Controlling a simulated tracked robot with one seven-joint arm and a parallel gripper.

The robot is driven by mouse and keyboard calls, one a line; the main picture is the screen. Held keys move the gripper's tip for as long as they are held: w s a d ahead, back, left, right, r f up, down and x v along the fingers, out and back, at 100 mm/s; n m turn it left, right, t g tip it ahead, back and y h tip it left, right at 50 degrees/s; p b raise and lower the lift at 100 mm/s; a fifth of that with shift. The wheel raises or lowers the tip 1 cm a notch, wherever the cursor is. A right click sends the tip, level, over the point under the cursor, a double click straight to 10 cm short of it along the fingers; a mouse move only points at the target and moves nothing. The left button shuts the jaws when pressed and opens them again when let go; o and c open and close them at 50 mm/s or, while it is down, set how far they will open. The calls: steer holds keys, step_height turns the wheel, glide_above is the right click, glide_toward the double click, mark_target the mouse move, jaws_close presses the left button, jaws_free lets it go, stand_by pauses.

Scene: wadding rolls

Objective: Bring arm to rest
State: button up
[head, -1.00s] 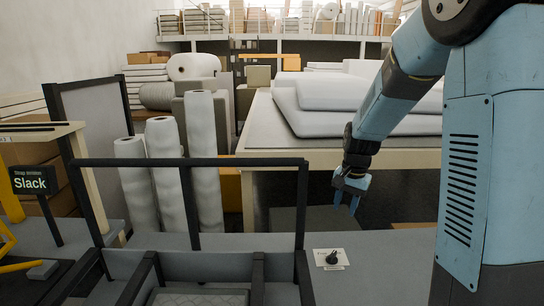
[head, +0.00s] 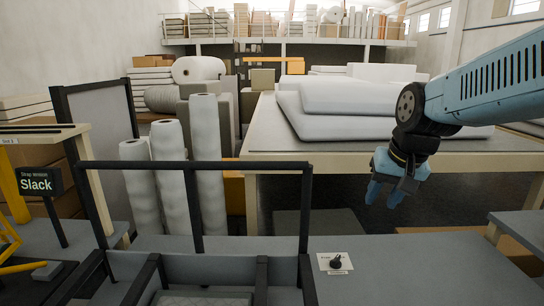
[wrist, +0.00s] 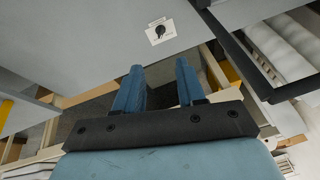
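My gripper (head: 384,193) hangs at the right in the head view, in front of the large padded table (head: 345,158) and above the grey front surface. Its two blue fingers point down and stand apart with nothing between them. In the wrist view my gripper (wrist: 158,80) also shows the two fingers spread, with a clear gap. My arm reaches in from the right edge of the head view. The gripper touches nothing that I can see.
A black knob on a white plate (head: 336,262) sits on the grey front surface. A black frame (head: 195,164) and white rolls (head: 208,165) stand left of it. A "Slack" sign (head: 37,185) is at far left. A grey surface (head: 522,228) lies at lower right.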

steer(key=s+r+n+t+h, duration=0.1)
steer(key=s+r+n, duration=0.1)
steer(key=s, duration=0.7)
steer(key=shift+t, duration=0.3)
steer(key=shift+d, duration=0.1)
stand_by(0.4)
